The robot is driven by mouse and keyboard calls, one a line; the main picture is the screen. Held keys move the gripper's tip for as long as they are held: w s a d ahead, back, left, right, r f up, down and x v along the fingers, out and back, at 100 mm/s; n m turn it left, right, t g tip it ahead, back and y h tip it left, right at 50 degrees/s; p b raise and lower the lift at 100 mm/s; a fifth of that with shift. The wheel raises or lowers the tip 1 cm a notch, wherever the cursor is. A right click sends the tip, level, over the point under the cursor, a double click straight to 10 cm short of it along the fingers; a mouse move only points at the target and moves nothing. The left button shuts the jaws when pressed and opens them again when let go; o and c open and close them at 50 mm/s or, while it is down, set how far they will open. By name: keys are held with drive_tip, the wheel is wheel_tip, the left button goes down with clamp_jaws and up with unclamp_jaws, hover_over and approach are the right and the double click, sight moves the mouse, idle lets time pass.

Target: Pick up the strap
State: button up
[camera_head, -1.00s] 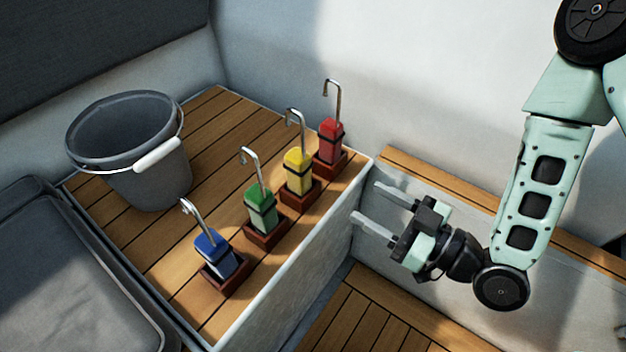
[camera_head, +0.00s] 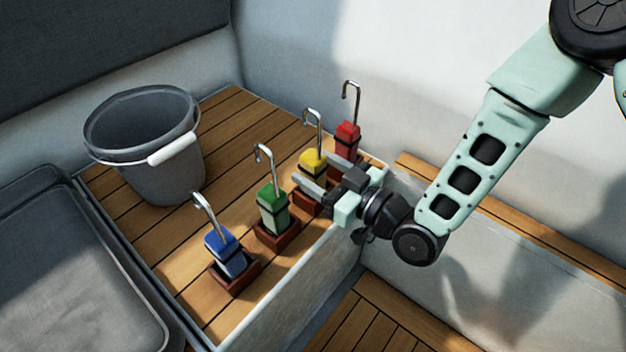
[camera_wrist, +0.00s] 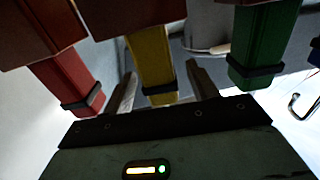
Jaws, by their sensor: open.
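Several strapped bundles with metal hooks stand upright in brown holders on the wooden bench: a blue strap (camera_head: 221,245), a green strap (camera_head: 272,205), a yellow strap (camera_head: 312,160) and a red strap (camera_head: 347,136). My gripper (camera_head: 312,169) is open at the yellow strap, reaching in from the right. In the wrist view the yellow strap (camera_wrist: 150,60) shows between the two fingers, with the red strap (camera_wrist: 68,82) on the left and the green strap (camera_wrist: 262,45) on the right. I cannot tell whether the fingers touch the yellow strap. The fingers partly hide its holder.
A grey bucket (camera_head: 150,165) with a white handle stands on the bench at the left. A dark grey cushion (camera_head: 75,270) lies at the lower left. The bench's pale front edge (camera_head: 300,290) drops to a lower wooden floor (camera_head: 375,320).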

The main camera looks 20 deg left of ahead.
drive_tip(key=shift+x, duration=0.75)
drive_tip(key=c, duration=1.3)
drive_tip(key=shift+o, duration=0.2)
drive_tip(key=shift+r, duration=0.1)
